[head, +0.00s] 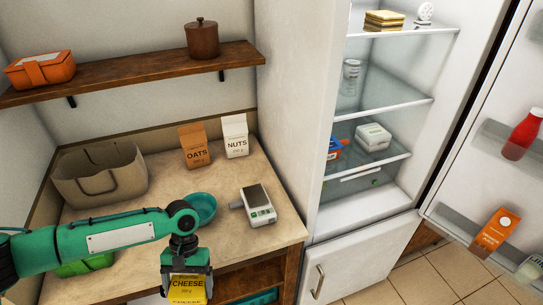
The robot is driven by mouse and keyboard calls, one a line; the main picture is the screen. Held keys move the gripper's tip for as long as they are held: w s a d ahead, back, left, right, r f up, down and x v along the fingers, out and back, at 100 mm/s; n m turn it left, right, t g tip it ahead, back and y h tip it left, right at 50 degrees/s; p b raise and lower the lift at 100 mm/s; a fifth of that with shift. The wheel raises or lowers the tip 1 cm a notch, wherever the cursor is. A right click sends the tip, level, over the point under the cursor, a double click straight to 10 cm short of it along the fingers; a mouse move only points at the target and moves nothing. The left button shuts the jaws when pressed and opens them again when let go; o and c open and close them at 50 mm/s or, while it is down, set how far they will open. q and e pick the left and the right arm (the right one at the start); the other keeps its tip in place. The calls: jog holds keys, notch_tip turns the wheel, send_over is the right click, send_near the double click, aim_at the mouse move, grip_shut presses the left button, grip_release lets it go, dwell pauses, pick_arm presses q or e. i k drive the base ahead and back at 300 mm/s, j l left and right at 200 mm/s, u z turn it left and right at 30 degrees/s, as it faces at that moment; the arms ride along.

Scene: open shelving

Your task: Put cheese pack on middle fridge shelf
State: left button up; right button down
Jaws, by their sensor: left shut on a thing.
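The yellow cheese pack (187,289) is at the bottom of the head view, its "CHEESE" label facing me. My left gripper (186,271) is shut on its top edge and holds it upright in front of the counter's front edge. The pack's lower part is cut off by the frame. The open fridge stands to the right. Its middle shelf (395,108) holds a clear jar (350,77) at the left and has bare glass to the right. My right gripper is not in view.
The fridge's upper shelf (425,32) carries a yellow stack, and its lower shelf (385,159) holds a white container (373,137) and a blue-orange pack. The fridge door (470,150) is open at right.

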aim_at(371, 94)
jog(key=l+z, duration=0.25)
jog(key=l, duration=1.25)
